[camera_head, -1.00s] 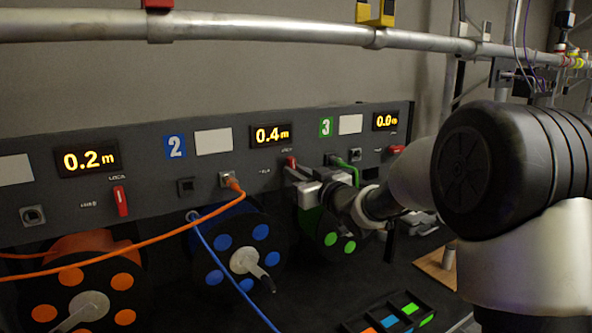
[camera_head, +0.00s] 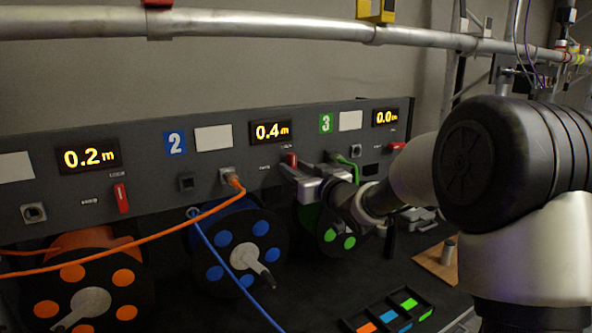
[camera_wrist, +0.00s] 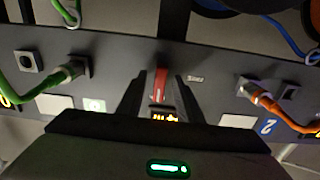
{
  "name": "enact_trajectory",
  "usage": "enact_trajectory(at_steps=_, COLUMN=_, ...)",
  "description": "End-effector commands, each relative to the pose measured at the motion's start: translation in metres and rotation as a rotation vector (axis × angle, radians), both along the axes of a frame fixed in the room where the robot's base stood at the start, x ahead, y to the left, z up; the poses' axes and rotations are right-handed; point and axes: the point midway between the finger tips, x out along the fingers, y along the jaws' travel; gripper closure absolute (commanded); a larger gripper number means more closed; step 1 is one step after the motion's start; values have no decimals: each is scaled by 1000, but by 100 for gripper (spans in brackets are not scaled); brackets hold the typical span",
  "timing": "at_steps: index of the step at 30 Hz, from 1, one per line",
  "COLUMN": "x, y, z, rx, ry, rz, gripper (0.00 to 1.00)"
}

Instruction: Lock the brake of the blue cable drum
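The blue cable drum (camera_head: 240,250) sits below the panel under the blue 2 sign, with blue discs on its face and a grey crank. Its red brake lever (camera_head: 291,159) is on the panel beneath the 0.4 m display and stands about upright, by the upper label. In the wrist view, which looks upside down, the red lever (camera_wrist: 161,83) lies between the two fingers with gaps on both sides. My gripper (camera_head: 298,170) is open at the lever, and it also shows in the wrist view (camera_wrist: 160,96). The lever's base is partly hidden in the head view.
An orange cable (camera_head: 150,248) crosses in front of the panel to a socket left of the lever. A green plug (camera_head: 346,163) is close to the right of my gripper. The green drum (camera_head: 335,238) hangs below it. A divided tray (camera_head: 390,316) lies on the dark bench.

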Motion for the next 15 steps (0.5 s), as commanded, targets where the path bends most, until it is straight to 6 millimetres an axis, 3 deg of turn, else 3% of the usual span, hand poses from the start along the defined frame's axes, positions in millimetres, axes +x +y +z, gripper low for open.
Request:
enact_trajectory(at_steps=8, x=-6, y=-5, z=0, rx=-1, ry=-2, rz=-1, gripper=67)
enact_trajectory(at_steps=15, x=-44, y=-32, z=0, rx=-2, ry=-2, rz=-4, gripper=67)
